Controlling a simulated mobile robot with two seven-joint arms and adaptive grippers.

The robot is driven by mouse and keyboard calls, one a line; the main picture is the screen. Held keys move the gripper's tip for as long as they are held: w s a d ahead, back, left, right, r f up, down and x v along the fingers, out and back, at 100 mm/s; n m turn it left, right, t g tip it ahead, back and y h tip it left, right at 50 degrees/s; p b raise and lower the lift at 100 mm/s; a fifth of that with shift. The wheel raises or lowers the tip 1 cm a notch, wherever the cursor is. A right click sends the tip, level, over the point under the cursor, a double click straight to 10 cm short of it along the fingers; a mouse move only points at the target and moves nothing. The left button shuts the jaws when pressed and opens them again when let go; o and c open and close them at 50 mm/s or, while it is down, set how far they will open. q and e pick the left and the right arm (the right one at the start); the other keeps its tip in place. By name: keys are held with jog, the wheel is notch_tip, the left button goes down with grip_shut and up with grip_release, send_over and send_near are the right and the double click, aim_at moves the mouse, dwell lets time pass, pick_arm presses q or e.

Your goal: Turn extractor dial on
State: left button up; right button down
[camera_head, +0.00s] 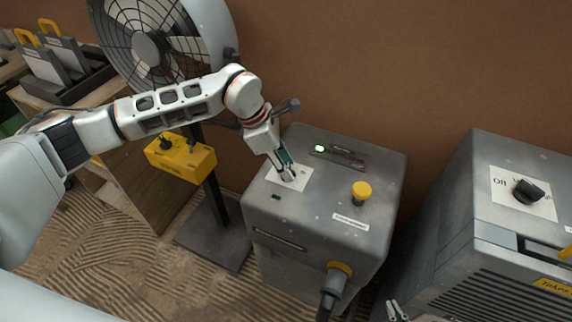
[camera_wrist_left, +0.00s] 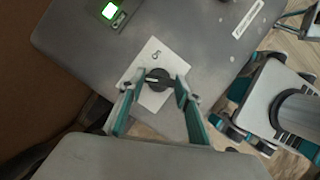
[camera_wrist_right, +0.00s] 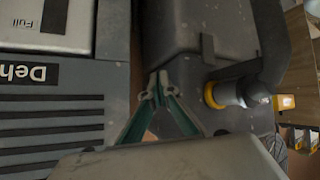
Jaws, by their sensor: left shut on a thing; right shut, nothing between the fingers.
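The grey extractor box (camera_head: 330,190) stands in the middle of the head view. On its top is a white label (camera_head: 301,178) with a small black dial, which my left gripper hides there. The dial (camera_wrist_left: 158,80) shows in the left wrist view, with a light pointer mark on it and lettering on the label above. My left gripper (camera_head: 286,176) reaches down over the label with its fingers closed around the dial. My right gripper (camera_head: 397,311) is at the bottom edge of the head view. Its fingertips (camera_wrist_right: 154,96) meet with nothing between them.
A green light (camera_head: 319,148), yellow button (camera_head: 361,191) and yellow-collared hose plug (camera_head: 336,280) are on the box. A second grey machine with its own black dial (camera_head: 528,191) stands at right. A fan (camera_head: 150,45) and yellow control box (camera_head: 181,156) are at left.

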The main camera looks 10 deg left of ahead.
pick_arm(q)
jog(key=m, duration=0.2)
jog(key=m+g+b, duration=0.1)
jog(key=shift+w+f+m+g, duration=0.2)
jog(key=shift+m+g, duration=0.1)
jog(key=shift+m, duration=0.1)
jog(key=m+g+b, duration=0.1)
jog(key=m+b, duration=0.1)
jog(key=m, duration=0.1)
jog(key=shift+m, duration=0.3)
jog(key=shift+w+f+m+g+b, duration=0.1)
jog(key=shift+m+g+b, duration=0.45)
jog(key=shift+m, duration=0.35)
jog(key=m+g+y+b, duration=0.1)
jog(key=m+b, duration=0.1)
jog(key=m, duration=0.1)
jog(key=shift+d, duration=0.1)
jog(key=shift+m+y+b, duration=0.4)
jog(key=shift+m, duration=0.5)
pick_arm(e)
jog(key=shift+w+a+f, duration=0.15)
jog(key=shift+a+f, duration=0.05)
jog(key=shift+f, duration=0.5)
jog(key=shift+w+a+f, duration=0.15)
jog(key=shift+f, duration=0.5)
pick_arm(q)
jog(key=shift+r, duration=0.25)
pick_arm(e)
jog(key=shift+w+r, duration=0.2)
jog(key=shift+w, duration=0.2)
